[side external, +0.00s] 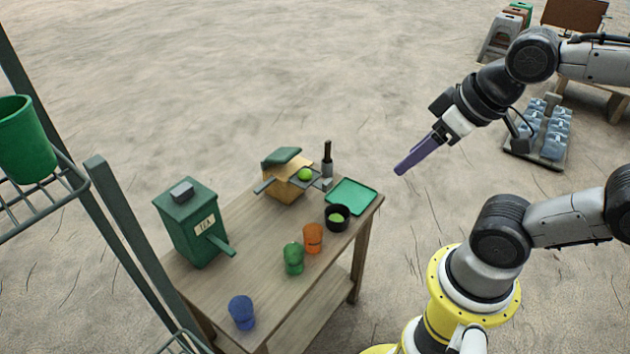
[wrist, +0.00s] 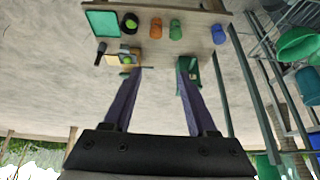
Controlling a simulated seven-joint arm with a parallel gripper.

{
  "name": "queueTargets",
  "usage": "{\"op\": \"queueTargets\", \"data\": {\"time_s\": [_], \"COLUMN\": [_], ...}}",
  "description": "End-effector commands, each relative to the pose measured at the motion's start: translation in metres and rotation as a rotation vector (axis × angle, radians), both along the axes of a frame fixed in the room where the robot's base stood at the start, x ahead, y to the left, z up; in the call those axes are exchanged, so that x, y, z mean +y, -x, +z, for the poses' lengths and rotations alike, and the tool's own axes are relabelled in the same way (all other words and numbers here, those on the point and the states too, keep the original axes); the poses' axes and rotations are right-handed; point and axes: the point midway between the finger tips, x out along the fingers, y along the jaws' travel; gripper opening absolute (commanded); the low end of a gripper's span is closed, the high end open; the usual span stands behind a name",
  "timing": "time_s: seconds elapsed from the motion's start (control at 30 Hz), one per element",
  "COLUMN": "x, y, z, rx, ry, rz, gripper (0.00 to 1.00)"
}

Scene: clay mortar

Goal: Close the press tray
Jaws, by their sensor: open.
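The press (side external: 284,187) stands at the back of the wooden table. It has a tan body, a raised green lid (side external: 282,155) and a flat grey tray-like part (side external: 303,184) at the front, with a green lime (side external: 305,174) on top. In the wrist view the press (wrist: 118,61) is small, beyond the left fingertip, and its details are unclear. My gripper (side external: 400,172) has long purple fingers and hangs in the air right of the table, clear of the press. In the wrist view my gripper (wrist: 160,66) is open with nothing between its fingers.
A green tea box (side external: 190,225) with a protruding spout or lever stands at the left. A green tray (side external: 352,196), black bowl (side external: 338,217), black-topped bottle (side external: 327,165), and orange (side external: 313,238), green (side external: 293,258) and blue (side external: 241,313) cups share the table. A rack (side external: 45,205) stands left.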

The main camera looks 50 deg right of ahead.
Motion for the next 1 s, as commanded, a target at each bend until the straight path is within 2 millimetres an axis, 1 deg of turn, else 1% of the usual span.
{"op": "queueTargets", "data": {"time_s": [0.03, 0.07, 0.1, 0.17, 0.23, 0.3, 0.37, 0.4, 0.43, 0.47, 0.5, 0.57, 0.6, 0.67, 0.7, 0.73, 0.8, 0.83, 0.9, 1.0], "x": [0.002, 0.004, 0.007, 0.013, 0.018, 0.019, 0.016, 0.012, 0.008, 0.002, -0.007, -0.023, -0.035, -0.055, -0.067, -0.074, -0.087, -0.09, -0.092, -0.092], "y": [-0.007, -0.012, -0.022, -0.041, -0.067, -0.094, -0.117, -0.132, -0.142, -0.151, -0.163, -0.176, -0.182, -0.184, -0.181, -0.178, -0.166, -0.161, -0.149, -0.139], "z": [0.004, 0.008, 0.015, 0.024, 0.029, 0.027, 0.023, 0.016, 0.01, 0.002, -0.01, -0.034, -0.055, -0.087, -0.108, -0.123, -0.154, -0.166, -0.189, -0.206], "rx": [-0.034, -0.065, -0.116, -0.191, -0.259, -0.309, -0.344, -0.362, -0.375, -0.385, -0.399, -0.414, -0.42, -0.428, -0.427, -0.421, -0.397, -0.379, -0.327, -0.279], "ry": [-0.019, -0.039, -0.075, -0.148, -0.249, -0.353, -0.432, -0.477, -0.509, -0.536, -0.565, -0.59, -0.592, -0.575, -0.552, -0.529, -0.474, -0.451, -0.409, -0.375], "rz": [-0.018, -0.033, -0.059, -0.11, -0.192, -0.294, -0.393, -0.467, -0.525, -0.587, -0.671, -0.807, -0.901, -1.038, -1.113, -1.159, -1.242, -1.263, -1.294, -1.303], "gripper": [0.47, 0.42, 0.35, 0.24, 0.11, 0.0, 0.0, 0.0, 0.0, 0.0, 0.0, 0.0, 0.0, 0.0, 0.0, 0.0, 0.0, 0.0, 0.0, 0.0]}}
